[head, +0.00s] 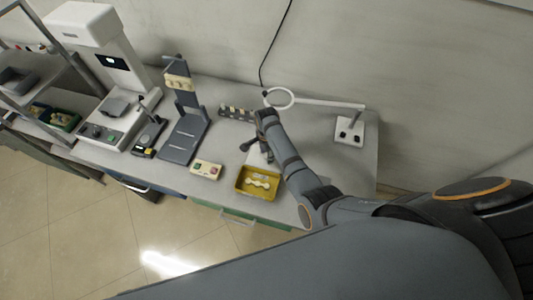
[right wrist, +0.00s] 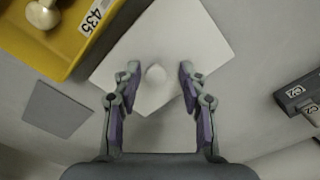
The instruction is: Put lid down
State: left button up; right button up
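A white square lid (right wrist: 205,35) with a small round knob (right wrist: 155,75) lies flat beside the yellow bin in the right wrist view. A little of the lid also shows in the head view (head: 257,159), mostly behind my right arm. My right gripper (right wrist: 158,82) is open above the lid, with its two fingers apart on either side of the knob and a gap on each side. In the head view my right gripper (head: 258,143) is over the table by the bin. My left gripper is not in view.
The yellow bin (head: 240,184) holds pale pieces and stands at the table's front edge. A small button box (head: 207,170) and a grey stand (head: 185,138) are left of it. A dark rack (head: 236,113) is behind. A ring lamp (head: 350,131) stands right. A grey square (right wrist: 55,110) marks the tabletop.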

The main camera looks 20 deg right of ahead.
jog(key=shift+r, duration=0.2)
notch_tip(320, 180, up, 12)
jog(key=p, duration=0.8)
